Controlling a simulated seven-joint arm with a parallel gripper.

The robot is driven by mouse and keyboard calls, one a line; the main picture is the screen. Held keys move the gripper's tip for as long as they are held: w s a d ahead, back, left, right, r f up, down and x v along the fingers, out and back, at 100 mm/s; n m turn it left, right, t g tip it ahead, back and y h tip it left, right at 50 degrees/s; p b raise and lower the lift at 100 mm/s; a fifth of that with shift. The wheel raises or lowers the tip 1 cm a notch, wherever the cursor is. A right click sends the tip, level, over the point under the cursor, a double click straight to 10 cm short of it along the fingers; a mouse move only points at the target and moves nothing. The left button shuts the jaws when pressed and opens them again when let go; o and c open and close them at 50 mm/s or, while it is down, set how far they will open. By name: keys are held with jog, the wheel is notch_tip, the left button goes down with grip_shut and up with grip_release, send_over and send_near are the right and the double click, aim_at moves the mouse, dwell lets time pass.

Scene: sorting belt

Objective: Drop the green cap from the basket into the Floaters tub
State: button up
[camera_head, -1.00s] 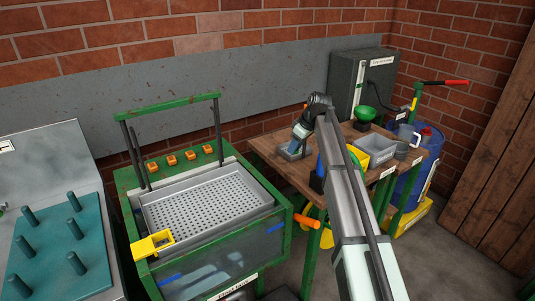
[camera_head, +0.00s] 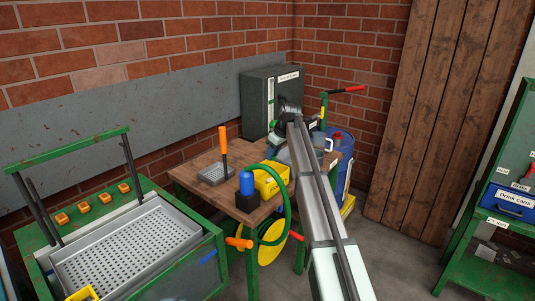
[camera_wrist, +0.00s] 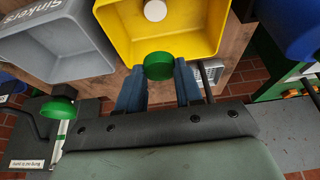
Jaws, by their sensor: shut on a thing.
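In the wrist view my gripper (camera_wrist: 158,82) is shut on the green cap (camera_wrist: 158,66), held between two blue fingertips. The cap overlaps the edge of a yellow tub (camera_wrist: 205,55) in that picture; its height above the rim is hard to tell. A white round piece (camera_wrist: 155,10) lies in the yellow tub. No Floaters label is readable. The fingers and cap cannot be made out there. The perforated grey basket (camera_head: 125,250) is at lower left.
A grey tub marked Sinkers (camera_wrist: 60,40) stands beside the yellow tub. On the bench stand a blue cylinder (camera_head: 246,184) and an orange-handled tool (camera_head: 222,140). A grey cabinet (camera_head: 258,100) stands behind.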

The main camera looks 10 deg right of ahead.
jog(key=shift+f, duration=2.8)
jog(key=o, duration=1.1)
jog(key=shift+c, duration=0.2)
jog(key=v, duration=1.4)
